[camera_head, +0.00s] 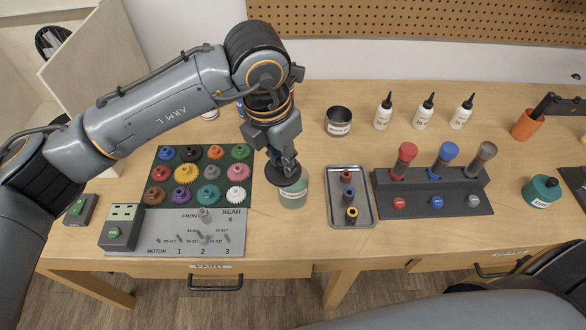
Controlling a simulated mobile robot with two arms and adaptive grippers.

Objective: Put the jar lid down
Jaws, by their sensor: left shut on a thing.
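My left gripper (284,163) reaches down from the upper left over the table and is shut on the jar lid (280,178), a dark, round disc. The gripper partly hides the lid. A pale green jar (293,194) stands upright on the table just below and beside the gripper. The gripper and lid overlap the jar's top in the picture, so I cannot tell whether the lid touches the jar. My right gripper is not in view.
A gear board (246,205) lies to the left, close to the jar. A metal tray (333,219) with small parts lies to its right, beside a dark rack (440,208) of coloured-handled tools. A dark tin (339,122) and several white bottles (424,115) stand behind.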

